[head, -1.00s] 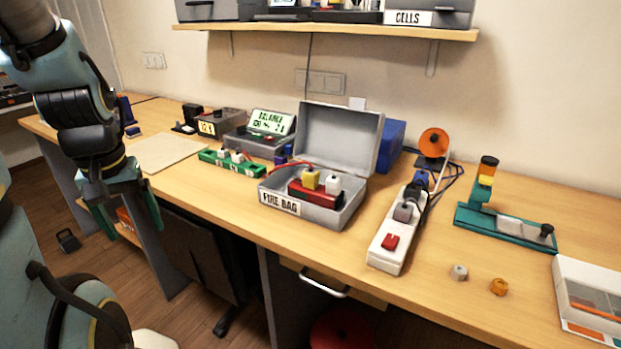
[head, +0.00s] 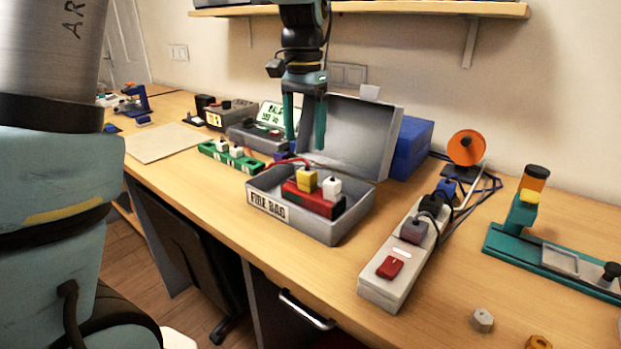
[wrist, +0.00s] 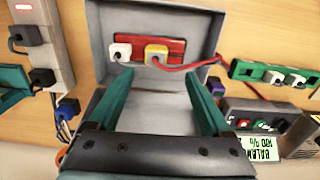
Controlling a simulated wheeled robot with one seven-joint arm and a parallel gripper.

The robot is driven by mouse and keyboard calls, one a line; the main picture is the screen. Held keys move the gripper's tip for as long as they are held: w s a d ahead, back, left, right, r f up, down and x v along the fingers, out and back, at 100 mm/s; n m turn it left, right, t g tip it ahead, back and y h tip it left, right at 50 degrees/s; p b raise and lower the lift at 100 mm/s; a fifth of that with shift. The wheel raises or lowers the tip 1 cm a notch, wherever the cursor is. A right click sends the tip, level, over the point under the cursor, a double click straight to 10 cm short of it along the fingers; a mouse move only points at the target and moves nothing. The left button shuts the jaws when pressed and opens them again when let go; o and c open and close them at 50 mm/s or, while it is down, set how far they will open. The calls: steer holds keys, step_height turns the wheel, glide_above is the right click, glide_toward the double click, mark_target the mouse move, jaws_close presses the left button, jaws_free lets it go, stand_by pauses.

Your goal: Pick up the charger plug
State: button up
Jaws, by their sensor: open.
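A white power strip (head: 375,290) lies on the bench right of the grey box. Several plugs sit in it: a grey plug (head: 414,230), a black plug (head: 432,206) and a blue plug (head: 447,187). I cannot tell which is the charger plug. In the wrist view, the grey plug (wrist: 28,36), black plug (wrist: 42,78) and blue plug (wrist: 68,107) are at the left. My gripper (head: 305,142) points down, open and empty, above the open FIRE BAG box (head: 268,208), left of the strip. Its fingers (wrist: 157,73) are apart from every plug.
The box holds a red battery (head: 318,205) with yellow and white connectors; its raised lid (head: 350,135) stands close behind my gripper. A balance charger (head: 255,137) and green board (head: 230,161) are left. An orange spool (head: 466,148) and teal stand (head: 545,262) are right.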

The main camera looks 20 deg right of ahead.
mark_target(307, 170)
step_height(307, 170, down, 3)
steer(key=shift+f, duration=0.2)
steer(key=shift+s+d+f+p, duration=0.15)
steer(key=shift+f+p, duration=0.3)
steer(key=shift+f, duration=0.95)
steer(key=shift+s+d+f+p, duration=0.15)
steer(key=shift+f+p, duration=0.3)
steer(key=shift+f, duration=0.9)
steer(key=shift+a, duration=0.15)
jaws_close()
